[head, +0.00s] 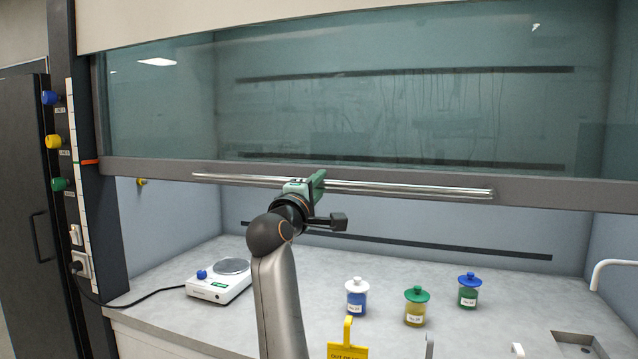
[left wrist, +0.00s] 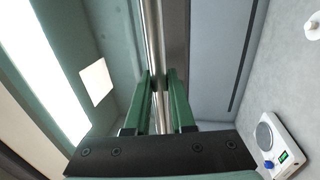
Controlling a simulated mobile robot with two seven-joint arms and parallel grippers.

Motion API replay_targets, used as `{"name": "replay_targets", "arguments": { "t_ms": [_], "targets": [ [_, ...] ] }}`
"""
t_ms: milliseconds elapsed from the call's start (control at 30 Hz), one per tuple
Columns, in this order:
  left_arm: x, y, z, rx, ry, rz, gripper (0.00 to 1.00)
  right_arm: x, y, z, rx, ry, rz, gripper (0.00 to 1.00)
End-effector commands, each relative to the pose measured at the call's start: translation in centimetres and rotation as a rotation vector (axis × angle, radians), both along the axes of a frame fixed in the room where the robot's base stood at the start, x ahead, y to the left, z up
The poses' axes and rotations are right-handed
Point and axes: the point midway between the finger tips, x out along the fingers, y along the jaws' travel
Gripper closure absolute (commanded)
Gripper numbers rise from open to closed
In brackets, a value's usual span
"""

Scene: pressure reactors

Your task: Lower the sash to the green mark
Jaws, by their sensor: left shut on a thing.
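The sash (head: 400,110) is a tinted glass pane, partly raised, with a grey lower frame (head: 560,190). A long silver handle bar (head: 420,190) runs along that frame. My left gripper (head: 317,182) is shut on the bar near its middle. In the left wrist view, the green fingers (left wrist: 158,82) lie on either side of the bar (left wrist: 154,35). My right gripper is not in view.
A yellow sign (head: 347,350) stands in front. Coloured knobs (head: 60,184) line the left post.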

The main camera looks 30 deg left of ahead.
Motion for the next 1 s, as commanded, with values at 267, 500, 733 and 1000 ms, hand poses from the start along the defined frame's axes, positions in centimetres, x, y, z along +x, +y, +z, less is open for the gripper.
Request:
{"name": "replay_targets", "arguments": {
  "t_ms": [267, 500, 733, 1000],
  "targets": [
    [0.0, 0.0, 0.0, 0.000, 0.000, 0.000, 0.53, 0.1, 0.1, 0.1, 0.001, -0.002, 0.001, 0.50],
    [0.0, 0.0, 0.0, 0.000, 0.000, 0.000, 0.48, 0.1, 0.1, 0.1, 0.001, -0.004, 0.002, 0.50],
    [-1.0, -0.3, -0.3, 0.000, -0.001, 0.000, 0.48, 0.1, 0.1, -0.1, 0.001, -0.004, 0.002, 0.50],
    [-5.3, -1.3, -1.2, -0.001, -0.002, 0.001, 0.48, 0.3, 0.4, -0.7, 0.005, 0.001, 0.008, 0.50]
  ]
}}
